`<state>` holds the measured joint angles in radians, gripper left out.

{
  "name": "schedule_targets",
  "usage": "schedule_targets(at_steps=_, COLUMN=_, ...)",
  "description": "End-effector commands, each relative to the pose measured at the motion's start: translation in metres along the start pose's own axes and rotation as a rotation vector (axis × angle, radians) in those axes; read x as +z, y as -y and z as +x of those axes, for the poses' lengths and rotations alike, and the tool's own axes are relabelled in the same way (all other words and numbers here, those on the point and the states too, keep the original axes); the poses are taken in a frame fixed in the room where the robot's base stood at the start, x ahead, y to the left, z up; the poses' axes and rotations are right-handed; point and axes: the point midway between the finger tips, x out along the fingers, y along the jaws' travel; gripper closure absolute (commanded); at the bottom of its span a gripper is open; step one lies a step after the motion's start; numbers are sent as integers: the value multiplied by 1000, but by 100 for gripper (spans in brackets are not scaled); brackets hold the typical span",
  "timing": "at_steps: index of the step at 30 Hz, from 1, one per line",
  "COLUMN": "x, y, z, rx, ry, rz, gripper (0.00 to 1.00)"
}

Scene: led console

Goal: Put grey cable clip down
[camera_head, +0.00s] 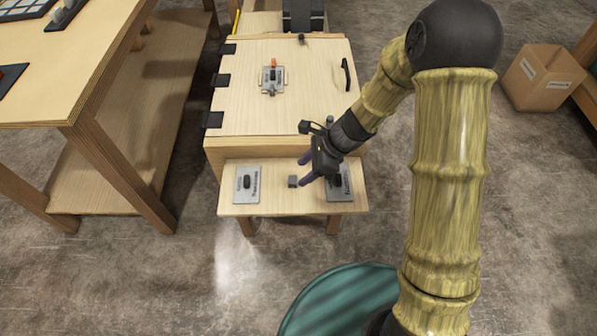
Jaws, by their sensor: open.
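A small grey block, which looks like the grey cable clip (293,181), rests on the low wooden shelf (281,207) at the front of the console. It lies between two grey plates with black parts. My gripper (304,171) is open, with its two bluish fingers spread and pointing left. The lower fingertip is just right of the clip. I cannot tell whether it touches the clip. Nothing shows between the fingers.
The left plate (247,196) is clear of my arm; my gripper partly covers the right plate (341,194). The console top (300,105) carries an orange-handled switch (273,72) and a black handle (346,74). A wooden table (60,60) stands left, a cardboard box (541,78) right.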

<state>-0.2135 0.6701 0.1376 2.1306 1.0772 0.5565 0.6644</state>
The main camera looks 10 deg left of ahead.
Motion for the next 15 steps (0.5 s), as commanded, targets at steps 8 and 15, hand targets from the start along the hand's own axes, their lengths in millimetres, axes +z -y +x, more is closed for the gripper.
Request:
schedule_targets(at_steps=8, x=1, y=0, z=-58, rx=-2, ry=-1, rz=0, gripper=52)
schedule_targets(at_steps=15, x=0, y=0, z=-77, rx=0, ry=-1, rz=1, gripper=52)
